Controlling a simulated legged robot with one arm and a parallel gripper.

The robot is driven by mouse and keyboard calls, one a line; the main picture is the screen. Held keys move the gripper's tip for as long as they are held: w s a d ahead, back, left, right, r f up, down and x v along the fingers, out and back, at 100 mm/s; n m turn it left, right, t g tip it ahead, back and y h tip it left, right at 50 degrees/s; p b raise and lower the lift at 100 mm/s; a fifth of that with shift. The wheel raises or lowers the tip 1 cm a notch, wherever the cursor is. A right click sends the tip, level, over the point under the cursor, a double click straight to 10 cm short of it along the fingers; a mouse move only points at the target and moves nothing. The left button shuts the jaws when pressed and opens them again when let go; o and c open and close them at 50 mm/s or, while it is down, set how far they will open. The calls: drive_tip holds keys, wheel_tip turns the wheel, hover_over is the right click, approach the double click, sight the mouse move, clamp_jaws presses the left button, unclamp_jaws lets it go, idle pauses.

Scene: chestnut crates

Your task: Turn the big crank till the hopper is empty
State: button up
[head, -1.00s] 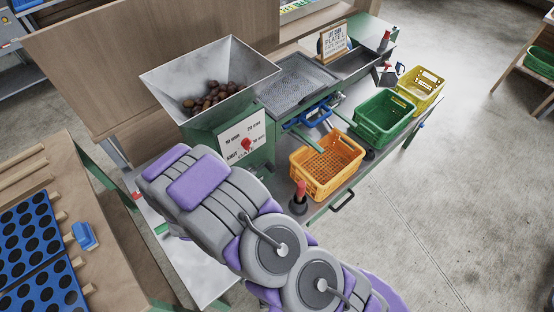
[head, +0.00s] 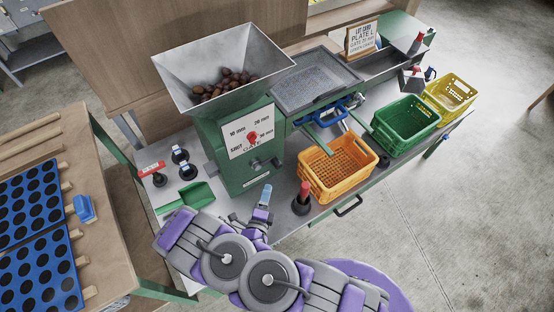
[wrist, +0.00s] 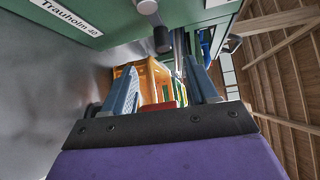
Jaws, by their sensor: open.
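The metal hopper (head: 180,85) on the green machine (head: 215,135) holds a small heap of brown chestnuts (head: 230,84). A white gate plate (head: 238,128) with a red knob (head: 252,137) is on its front. Below it, a short grey arm with a dark knob (head: 256,165) sticks out, seemingly the crank. A grey arm with a dark grip (wrist: 161,38) also shows near the fingers in the wrist view. My gripper (head: 251,203) is low in front of the machine; its fingers (wrist: 160,75) are apart with nothing held between them.
A red-handled tool (head: 303,196) stands right of my gripper, beside an orange crate (head: 357,182). A green crate (head: 408,142) and a yellow crate (head: 452,104) stand farther right. A green scoop (head: 196,194) and small stamps (head: 184,168) lie left of the machine.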

sight(278, 160)
drive_tip(key=b+x, duration=0.1)
drive_tip(key=x, duration=0.4)
drive_tip(key=b+x, duration=0.1)
drive_tip(key=x, duration=0.4)
drive_tip(key=d+b+x, duration=0.1)
drive_tip(key=x, duration=0.4)
drive_tip(key=shift+w+d, duration=0.1)
drive_tip(key=shift+w, duration=0.1)
drive_tip(key=shift+w+a+f, duration=0.1)
drive_tip(key=shift+w+a, duration=0.1)
drive_tip(key=shift+w, duration=0.3)
drive_tip(key=shift+d, duration=0.15)
drive_tip(key=c, duration=0.3)
clamp_jaws()
